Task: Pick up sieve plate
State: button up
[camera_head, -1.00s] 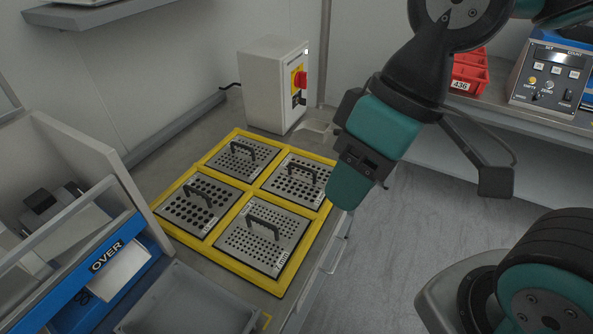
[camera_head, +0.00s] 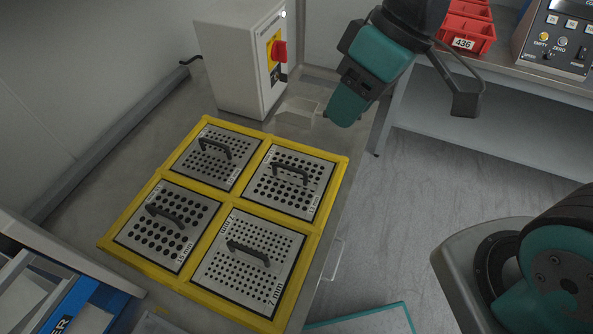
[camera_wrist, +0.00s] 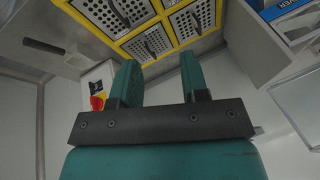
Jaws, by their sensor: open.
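Four-section yellow frame (camera_head: 236,200) on the bench holds square grey sieve plates, each with round holes and a dark bar handle. The near-right plate (camera_head: 258,283) has small holes and reads 7 mm. The near-left plate (camera_head: 150,237) has the largest holes. The far-left plate (camera_head: 190,160) and far-right plate (camera_head: 302,203) lie behind them. My gripper (camera_head: 345,108) is up at the right of the frame, apart from all plates. In the wrist view my gripper (camera_wrist: 159,72) is open and empty, with plates beyond its fingers.
A white box (camera_head: 232,70) with a red knob (camera_head: 279,51) stands behind the frame. Red bins (camera_head: 465,32) sit on a bench at the far right. A blue-fronted unit (camera_head: 85,300) stands at the near left. Bare floor (camera_head: 400,210) lies right of the bench.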

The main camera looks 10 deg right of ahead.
jog(key=n+b, duration=0.2)
send_near(291, 167)
jog(key=x, duration=0.4)
jog(key=shift+w+a+f, duration=0.1)
jog(key=shift+w+f, duration=0.1)
jog(key=shift+f, duration=0.05)
jog(key=shift+t, duration=0.3)
jog(key=shift+s+p+x, duration=0.2)
jog(key=shift+p+x, duration=0.2)
jog(key=shift+x, duration=2.7)
jog(key=shift+c, duration=0.4)
grip_shut()
